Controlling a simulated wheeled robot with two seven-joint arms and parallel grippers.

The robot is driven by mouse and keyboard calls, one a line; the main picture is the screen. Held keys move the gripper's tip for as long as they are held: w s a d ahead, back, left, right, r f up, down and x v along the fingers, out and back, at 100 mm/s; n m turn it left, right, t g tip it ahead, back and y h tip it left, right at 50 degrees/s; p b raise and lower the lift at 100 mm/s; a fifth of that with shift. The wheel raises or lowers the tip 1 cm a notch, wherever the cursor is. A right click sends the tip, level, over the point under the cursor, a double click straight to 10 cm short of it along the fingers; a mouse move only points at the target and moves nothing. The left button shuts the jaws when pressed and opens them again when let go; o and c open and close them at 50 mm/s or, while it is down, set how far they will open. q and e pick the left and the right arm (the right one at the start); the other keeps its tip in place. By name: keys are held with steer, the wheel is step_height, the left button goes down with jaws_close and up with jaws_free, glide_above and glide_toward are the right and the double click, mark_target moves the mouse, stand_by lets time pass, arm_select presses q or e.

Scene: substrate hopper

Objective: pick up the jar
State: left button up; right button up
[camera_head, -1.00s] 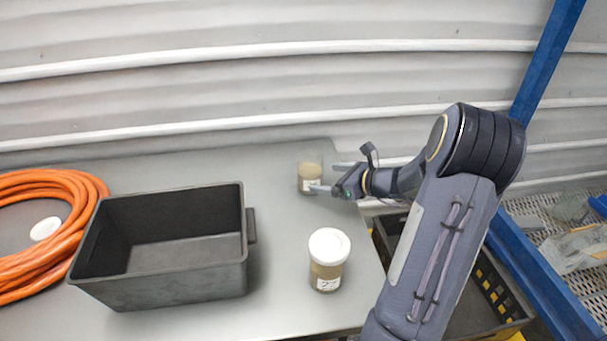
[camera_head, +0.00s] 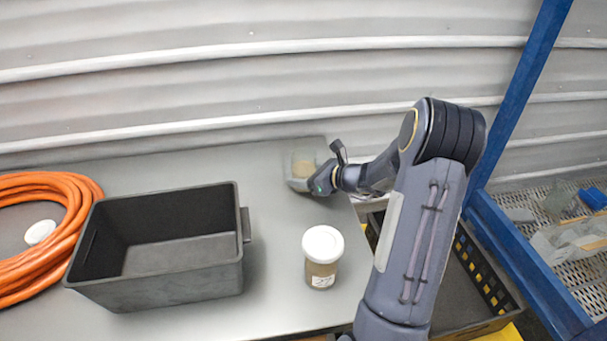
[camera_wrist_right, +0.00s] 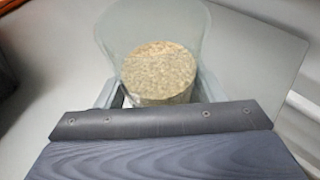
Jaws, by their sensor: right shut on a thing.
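The jar (camera_head: 303,158) is clear glass with tan grainy substrate in its lower part. It stands near the back right of the grey table. My right gripper (camera_head: 302,184) is shut on it, with one finger on each side. In the right wrist view the open-topped jar (camera_wrist_right: 158,65) sits between the fingers (camera_wrist_right: 160,95), and the substrate surface shows inside. The gripper body hides the jar's near lower side. My left gripper is not in view.
A second jar with a white lid (camera_head: 322,256) stands nearer the front. A black bin (camera_head: 170,285) is at the middle left, by an orange hose coil (camera_head: 85,205) and a white lid (camera_head: 40,232). A dark crate (camera_head: 480,290) and blue frame (camera_head: 530,270) stand right of the table.

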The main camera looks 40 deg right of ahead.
steer(key=c, duration=0.4)
steer(key=shift+r, duration=0.15)
steer(key=shift+r, duration=0.65)
steer(key=s+a+r, duration=0.2)
steer(key=a+r, duration=0.1)
steer(key=a, duration=0.1)
steer(key=s+a+r, duration=0.2)
steer(key=a+r, duration=0.2)
steer(key=s+a+r, duration=0.2)
steer(key=a+r, duration=0.2)
steer(key=shift+s+a+r+b, duration=0.2)
steer(key=shift+s+r+b, duration=0.05)
steer(key=shift+s+b, duration=0.05)
